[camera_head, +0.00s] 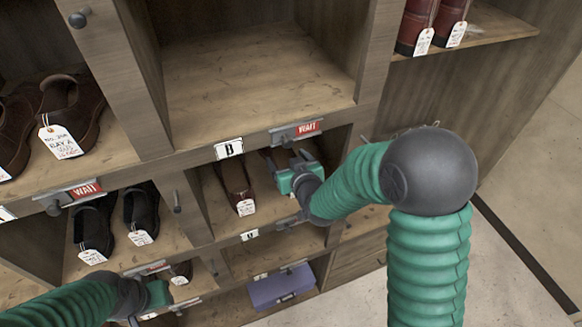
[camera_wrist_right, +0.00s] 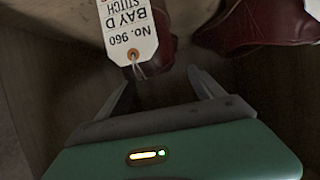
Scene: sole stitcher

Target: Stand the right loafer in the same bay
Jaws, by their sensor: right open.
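One brown-red loafer (camera_head: 236,180) with a white tag (camera_head: 245,207) stands in a middle-row bay. A second loafer (camera_head: 276,158) is beside it on the right, mostly hidden behind my right gripper (camera_head: 297,176). The neighbouring loafer (camera_wrist_right: 262,25) shows at the upper right there. The fingers look clear of the shoe. My left gripper (camera_head: 155,295) is low at the left, its fingers unclear.
The bay's divider (camera_head: 186,205) and right wall flank the loafers closely. The bay above (camera_head: 255,80) is empty. Black shoes (camera_head: 140,210) stand in the bay to the left. A purple box (camera_head: 282,287) lies below. Red WAIT signs (camera_head: 308,128) hang on shelf edges.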

